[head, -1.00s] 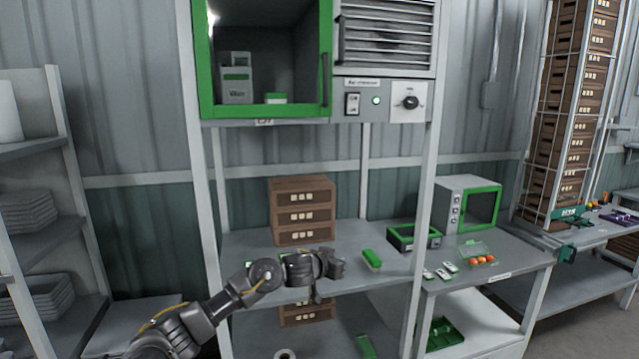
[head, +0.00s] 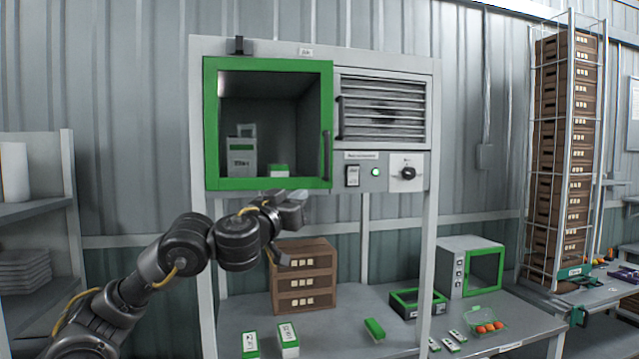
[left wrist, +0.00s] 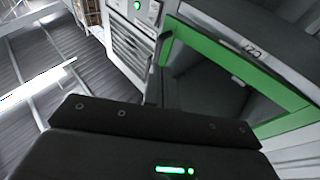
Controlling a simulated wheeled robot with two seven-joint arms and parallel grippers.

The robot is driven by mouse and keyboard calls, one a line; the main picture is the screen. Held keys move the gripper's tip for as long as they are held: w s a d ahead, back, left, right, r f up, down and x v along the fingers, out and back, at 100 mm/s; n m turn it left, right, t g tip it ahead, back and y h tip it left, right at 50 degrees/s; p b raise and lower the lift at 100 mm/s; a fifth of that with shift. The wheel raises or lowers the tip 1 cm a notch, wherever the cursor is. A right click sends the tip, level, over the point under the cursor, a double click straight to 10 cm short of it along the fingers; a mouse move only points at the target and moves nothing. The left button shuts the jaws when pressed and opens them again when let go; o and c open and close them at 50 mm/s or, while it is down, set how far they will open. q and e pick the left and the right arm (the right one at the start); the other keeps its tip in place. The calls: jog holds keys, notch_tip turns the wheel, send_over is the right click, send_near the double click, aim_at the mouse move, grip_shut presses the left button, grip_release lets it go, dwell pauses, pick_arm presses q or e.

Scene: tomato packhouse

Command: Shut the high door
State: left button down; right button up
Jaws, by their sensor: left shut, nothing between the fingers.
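The high door (head: 268,184) is a green frame around a dark pane on the left of the raised cabinet, with a dark upright handle (head: 326,155) at its right edge. It looks flush or nearly so with the cabinet front; I cannot tell if a small gap is left. White boxes show behind it. My left gripper (head: 291,212) is shut and empty, just below the door's lower right part, apart from the handle. The left wrist view shows the green door frame (left wrist: 235,60) close ahead, above my dark gripper body. My right gripper is in neither view.
A vent grille (head: 383,105) and a control panel with a green light (head: 375,171) sit right of the door. Below, brown crates (head: 303,278) and small green-and-white boxes (head: 288,338) stand on the bench. A small green-framed cabinet (head: 470,266) stands to the right.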

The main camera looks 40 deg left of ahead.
pick_arm(q)
jog(key=p, duration=0.3)
send_near(325, 177)
jog(key=x, duration=0.5)
jog(key=shift+w+r, duration=0.15)
jog(key=shift+w, duration=0.05)
jog(key=shift+w+a, duration=0.2)
jog(key=shift+w, duration=0.5)
